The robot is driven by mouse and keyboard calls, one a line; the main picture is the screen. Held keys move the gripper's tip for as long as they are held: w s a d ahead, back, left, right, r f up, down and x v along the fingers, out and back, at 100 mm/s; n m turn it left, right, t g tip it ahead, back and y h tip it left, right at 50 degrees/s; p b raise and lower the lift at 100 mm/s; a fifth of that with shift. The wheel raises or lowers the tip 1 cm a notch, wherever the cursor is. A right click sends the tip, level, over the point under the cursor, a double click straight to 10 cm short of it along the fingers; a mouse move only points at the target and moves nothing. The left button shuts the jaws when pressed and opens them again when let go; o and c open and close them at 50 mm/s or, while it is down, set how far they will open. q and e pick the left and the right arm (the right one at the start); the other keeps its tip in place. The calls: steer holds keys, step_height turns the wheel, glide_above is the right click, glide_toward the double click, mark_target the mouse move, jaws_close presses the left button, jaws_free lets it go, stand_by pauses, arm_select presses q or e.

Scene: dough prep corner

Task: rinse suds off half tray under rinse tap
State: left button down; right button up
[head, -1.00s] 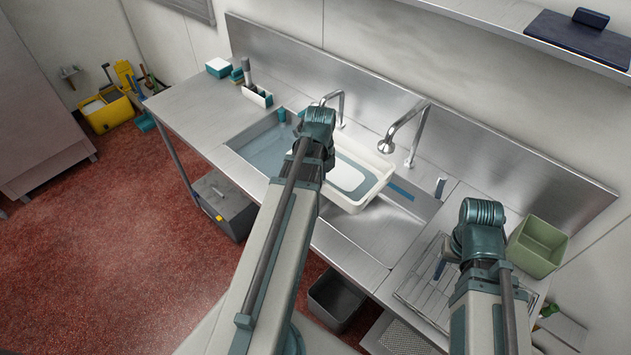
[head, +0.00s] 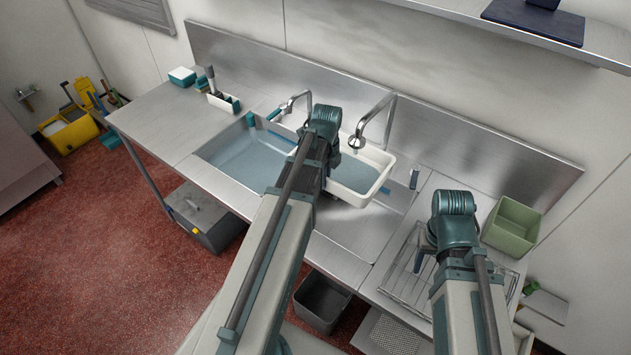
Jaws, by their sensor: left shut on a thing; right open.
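The white half tray (head: 388,161) is over the right sink basin (head: 345,240), below the head of the right tap (head: 357,142). Its visible inside is an even blue-grey, and I see no white suds patch there. My arm hides its left part. My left gripper (head: 322,170) is shut on the tray's left side; its fingertips are mostly hidden behind the wrist. My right gripper (head: 425,258) is open and empty, above the wire drying rack (head: 398,285), partly hidden by its own wrist.
The left basin (head: 245,160) holds bluish water, with another tap (head: 300,98) behind. A green bin (head: 512,226) stands right of the rack. A caddy (head: 222,100) and a white-topped teal box (head: 182,76) stand at left. A shelf (head: 450,22) overhangs the back.

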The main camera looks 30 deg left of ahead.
mark_target(336, 178)
arm_select(q)
steer(key=shift+w+d+f+b, duration=0.15)
steer(key=shift+w+d+f, duration=0.05)
steer(key=shift+w+d, duration=0.45)
steer(key=shift+w+d+f+b, duration=0.15)
steer(key=shift+w+d, duration=0.45)
steer(key=s+a, duration=0.5)
steer(key=shift+s+a, duration=0.35)
stand_by(0.3)
stand_by(1.4)
steer(key=s+a+r+p, duration=0.3)
steer(key=r+p, duration=0.1)
steer(key=shift+s+a, duration=0.25)
stand_by(0.5)
